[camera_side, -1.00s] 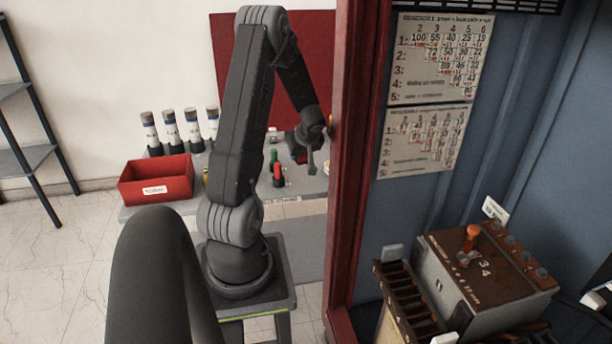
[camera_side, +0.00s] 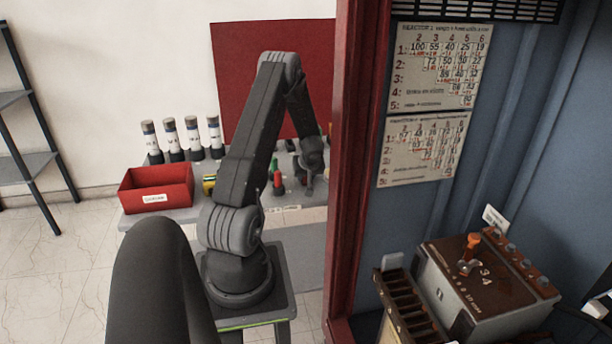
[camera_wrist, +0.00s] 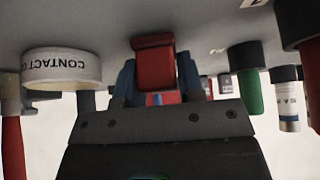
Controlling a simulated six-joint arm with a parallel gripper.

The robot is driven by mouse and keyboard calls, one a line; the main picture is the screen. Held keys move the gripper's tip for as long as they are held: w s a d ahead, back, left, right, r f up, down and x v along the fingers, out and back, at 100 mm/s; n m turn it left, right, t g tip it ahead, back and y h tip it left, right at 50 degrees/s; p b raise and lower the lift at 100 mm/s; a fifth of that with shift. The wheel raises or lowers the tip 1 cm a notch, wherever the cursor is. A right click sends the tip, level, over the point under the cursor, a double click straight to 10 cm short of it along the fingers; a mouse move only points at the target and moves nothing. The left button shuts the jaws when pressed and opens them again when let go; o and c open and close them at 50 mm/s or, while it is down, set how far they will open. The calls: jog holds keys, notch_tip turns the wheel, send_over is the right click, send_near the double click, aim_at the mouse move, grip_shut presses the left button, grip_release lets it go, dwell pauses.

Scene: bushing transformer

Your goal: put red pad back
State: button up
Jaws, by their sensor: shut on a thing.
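In the wrist view, my gripper (camera_wrist: 157,88) is shut on the red pad (camera_wrist: 153,66), which sits between its two blue fingers. The grey bench top shows upside down along the top of that view, close to the pad. I cannot tell whether the pad touches the bench. In the side view, my gripper (camera_side: 309,188) is low over the right part of the bench (camera_side: 290,215), beside the red and green handles. The pad cannot be made out in the side view.
A white ring-shaped roll (camera_wrist: 62,68) and a green handle (camera_wrist: 248,82) flank my gripper. A red bin (camera_side: 157,190) and several bottles (camera_side: 192,138) stand at left on the bench. A red cabinet post (camera_side: 355,160) rises at right, with an orange-knobbed unit (camera_side: 485,290) beyond it.

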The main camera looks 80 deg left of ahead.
jog(key=shift+f, duration=0.15)
jog(key=o, duration=0.4)
jog(key=shift+f, duration=0.1)
jog(key=o, duration=0.4)
jog(key=shift+o, duration=0.2)
jog(key=shift+v, duration=3.95)
jog(key=shift+a, duration=0.1)
